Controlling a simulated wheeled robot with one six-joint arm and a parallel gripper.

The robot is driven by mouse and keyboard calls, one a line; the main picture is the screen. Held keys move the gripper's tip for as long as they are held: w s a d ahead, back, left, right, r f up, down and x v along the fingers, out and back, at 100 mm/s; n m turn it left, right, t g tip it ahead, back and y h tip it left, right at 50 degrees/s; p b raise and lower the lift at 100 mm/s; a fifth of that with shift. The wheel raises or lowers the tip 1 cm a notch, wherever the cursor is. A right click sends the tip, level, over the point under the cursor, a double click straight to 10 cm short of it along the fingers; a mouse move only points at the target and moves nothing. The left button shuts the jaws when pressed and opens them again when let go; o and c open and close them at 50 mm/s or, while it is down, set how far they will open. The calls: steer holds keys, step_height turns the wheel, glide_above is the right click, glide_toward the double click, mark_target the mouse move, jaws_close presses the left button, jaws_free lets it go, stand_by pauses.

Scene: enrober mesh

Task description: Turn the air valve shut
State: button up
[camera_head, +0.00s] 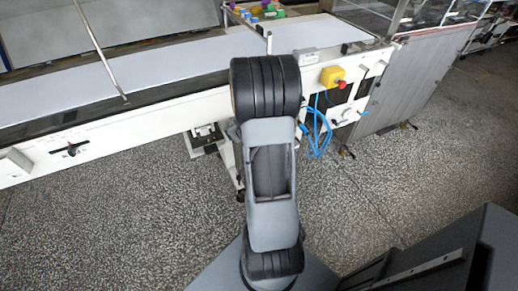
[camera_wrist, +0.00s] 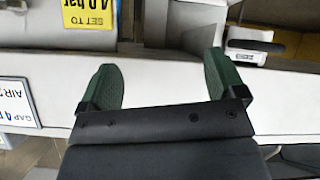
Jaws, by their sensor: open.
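My gripper (camera_wrist: 160,62) shows in the wrist view with its two green fingers spread apart and nothing between them. A white machine rail (camera_wrist: 160,117) passes behind the fingers. I cannot pick out the air valve for certain in either view. Blue air hoses (camera_head: 318,128) hang at the right of my arm. My arm hides my gripper and part of the machine in the head view.
A yellow box with a red button (camera_head: 334,77) is on the conveyor frame. The wrist view shows a yellow "SET TO 4.0 bar" label (camera_wrist: 90,13), a white "AIR" label (camera_wrist: 17,103) and a white block (camera_wrist: 255,42). Speckled floor (camera_head: 120,225) is clear at the left.

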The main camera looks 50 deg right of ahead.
steer(key=s+d+f+m+t+h+b, duration=0.1)
steer(key=s+d+f+m+t+b, duration=0.25)
steer(key=f, duration=0.55)
steer(key=s+d+f+n+t+h+b, duration=0.1)
steer(key=s+d+f+t+b, duration=0.2)
steer(key=s+d+f, duration=0.5)
steer(key=shift+m+g, duration=0.25)
steer(key=w, duration=0.4)
steer(key=w+d+f, duration=0.1)
steer(key=w, duration=0.3)
steer(key=w+f, duration=0.1)
steer(key=w, duration=0.4)
steer(key=shift+d, duration=0.2)
steer(key=c, duration=0.9)
